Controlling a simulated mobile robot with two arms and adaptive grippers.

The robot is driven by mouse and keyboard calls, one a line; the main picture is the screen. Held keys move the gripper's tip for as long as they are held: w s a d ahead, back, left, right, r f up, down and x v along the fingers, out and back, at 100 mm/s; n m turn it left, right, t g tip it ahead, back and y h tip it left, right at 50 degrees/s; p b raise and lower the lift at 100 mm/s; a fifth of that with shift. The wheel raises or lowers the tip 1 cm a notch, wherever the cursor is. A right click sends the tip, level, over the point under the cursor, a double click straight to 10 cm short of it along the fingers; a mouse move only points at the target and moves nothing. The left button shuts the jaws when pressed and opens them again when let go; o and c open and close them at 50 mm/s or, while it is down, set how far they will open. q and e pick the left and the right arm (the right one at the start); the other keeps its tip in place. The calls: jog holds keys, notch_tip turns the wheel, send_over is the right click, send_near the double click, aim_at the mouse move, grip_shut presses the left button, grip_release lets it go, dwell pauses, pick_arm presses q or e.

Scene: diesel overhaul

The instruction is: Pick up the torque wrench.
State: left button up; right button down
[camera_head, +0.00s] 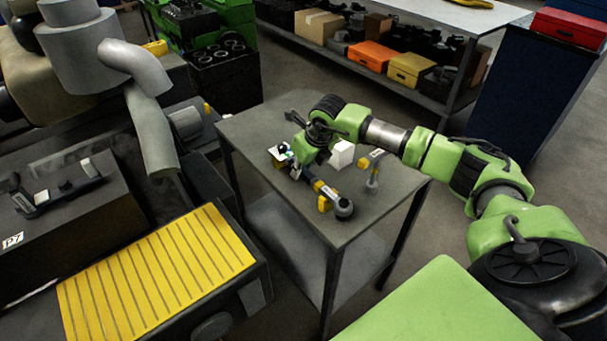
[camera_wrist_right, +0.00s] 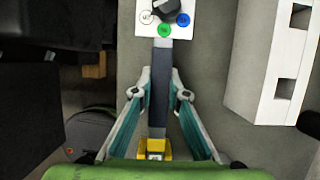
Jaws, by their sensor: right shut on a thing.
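The torque wrench (camera_head: 325,193) appears to be the long grey tool with yellow bands and a round dark head at the near end, over the small grey table. My right gripper (camera_head: 298,167) is shut on its shaft. In the right wrist view the dark shaft (camera_wrist_right: 157,118) runs between the fingers of my right gripper (camera_wrist_right: 161,90), with a yellow block at the bottom. I cannot tell if the wrench touches the tabletop. My left gripper is out of view.
A white panel (camera_wrist_right: 150,27) with a dial and coloured buttons is at the shaft's far end. A white block (camera_head: 343,154) and a small yellow-and-grey tool (camera_head: 372,168) are on the table (camera_head: 245,125). A yellow ribbed platform (camera_head: 155,275) and engine parts are left.

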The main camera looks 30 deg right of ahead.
notch_tip(320, 180, up, 2)
jog(key=shift+w+r+b, duration=0.1)
jog(key=shift+r+b, duration=0.1)
jog(key=shift+b, duration=0.5)
jog(key=s+a+r+b, duration=0.2)
jog(key=s+a+r, duration=0.1)
jog(key=s+r, duration=0.2)
jog(key=s+a+r+b, duration=0.2)
jog(key=s+a+r, duration=0.1)
jog(key=s+r, duration=0.2)
jog(key=s, duration=0.2)
jog(key=shift+s+a, duration=0.25)
jog(key=shift+s, duration=0.05)
